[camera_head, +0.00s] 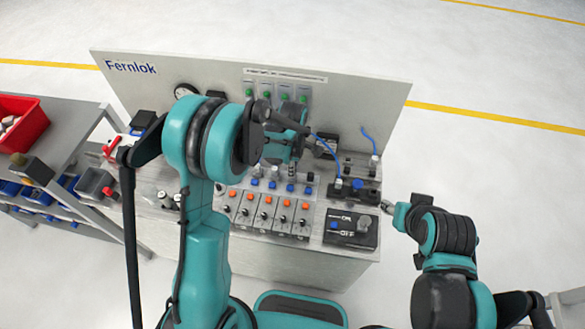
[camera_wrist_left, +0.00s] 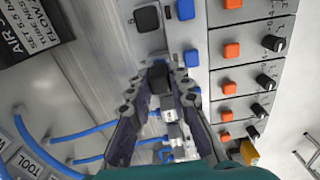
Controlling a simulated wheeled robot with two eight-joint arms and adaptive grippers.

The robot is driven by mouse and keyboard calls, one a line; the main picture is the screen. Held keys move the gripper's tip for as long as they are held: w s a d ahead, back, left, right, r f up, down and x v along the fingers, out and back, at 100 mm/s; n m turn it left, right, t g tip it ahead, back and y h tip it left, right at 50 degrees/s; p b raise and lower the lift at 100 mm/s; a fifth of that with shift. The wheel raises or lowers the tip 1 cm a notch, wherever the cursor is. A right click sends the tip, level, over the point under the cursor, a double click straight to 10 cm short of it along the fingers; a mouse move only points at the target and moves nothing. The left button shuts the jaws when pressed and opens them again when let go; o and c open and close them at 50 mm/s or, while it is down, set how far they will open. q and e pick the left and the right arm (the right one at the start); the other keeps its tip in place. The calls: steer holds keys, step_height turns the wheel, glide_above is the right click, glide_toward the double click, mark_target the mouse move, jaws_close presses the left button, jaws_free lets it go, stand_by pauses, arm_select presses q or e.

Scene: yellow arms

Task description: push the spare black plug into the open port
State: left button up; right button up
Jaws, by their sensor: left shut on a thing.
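My left gripper (camera_head: 291,172) is over the middle of the panel, above the row of blue squares. In the left wrist view, my left gripper (camera_wrist_left: 160,84) is shut on a small black block, which I take to be the black plug (camera_wrist_left: 159,73). Another black square piece (camera_wrist_left: 147,18) sits on the panel beyond the fingertips. The open port cannot be made out; the gripper and plug cover the panel beneath them. My right arm's end (camera_head: 388,206) shows at the panel's right edge, too small to tell its jaws.
Blue squares (camera_wrist_left: 191,58), orange squares (camera_wrist_left: 231,50) and black knobs (camera_wrist_left: 273,43) stand close beside the left gripper. Blue hoses (camera_wrist_left: 95,130) lie on the other side. A Fernlok backboard (camera_head: 350,95) rises behind. A cart with a red bin (camera_head: 30,118) stands left.

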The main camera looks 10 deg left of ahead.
arm_select(q)
steer(key=shift+f+b, duration=1.05)
stand_by(0.4)
steer(key=o, duration=0.9)
step_height(320, 180, up, 9)
steer(key=p, duration=0.5)
steer(key=shift+r, duration=0.1)
